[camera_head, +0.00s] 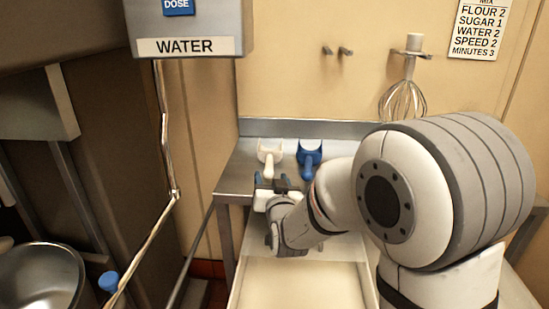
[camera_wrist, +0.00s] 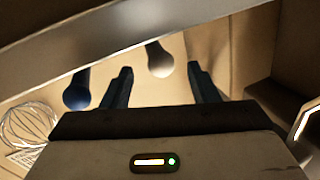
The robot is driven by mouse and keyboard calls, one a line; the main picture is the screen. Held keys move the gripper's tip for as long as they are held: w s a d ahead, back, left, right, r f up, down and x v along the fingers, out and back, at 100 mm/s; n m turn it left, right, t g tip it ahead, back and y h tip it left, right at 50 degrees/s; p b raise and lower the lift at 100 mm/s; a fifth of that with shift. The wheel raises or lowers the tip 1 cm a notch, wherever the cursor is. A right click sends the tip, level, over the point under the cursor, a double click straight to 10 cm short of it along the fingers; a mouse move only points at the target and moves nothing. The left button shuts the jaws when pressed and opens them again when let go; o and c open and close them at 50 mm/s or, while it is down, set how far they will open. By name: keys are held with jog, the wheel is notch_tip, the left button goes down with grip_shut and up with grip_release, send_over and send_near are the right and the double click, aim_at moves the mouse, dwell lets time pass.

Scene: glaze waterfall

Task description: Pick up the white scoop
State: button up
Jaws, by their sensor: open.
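The white scoop (camera_head: 267,152) lies on the metal shelf against the back wall, its handle pointing toward me. In the wrist view the rounded handle end of the white scoop (camera_wrist: 159,62) shows between my fingers, slightly beyond their tips; the rest of it is hidden by the shelf edge. My gripper (camera_head: 271,181) is open and empty, just in front of the handle. In the wrist view my gripper (camera_wrist: 160,68) has a finger on each side of the handle. I cannot tell whether they touch it.
A blue scoop (camera_head: 309,153) lies close to the right of the white one. The shelf's metal edge (camera_wrist: 130,28) crosses the wrist view. A whisk (camera_head: 403,98) hangs on the wall. A water dispenser (camera_head: 190,27) is at upper left, a steel bowl (camera_head: 40,275) at lower left.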

aim_at(270, 176)
jog(key=x, duration=0.3)
jog(key=shift+w+a, duration=0.1)
jog(key=shift+w, duration=0.2)
jog(key=c, duration=1.1)
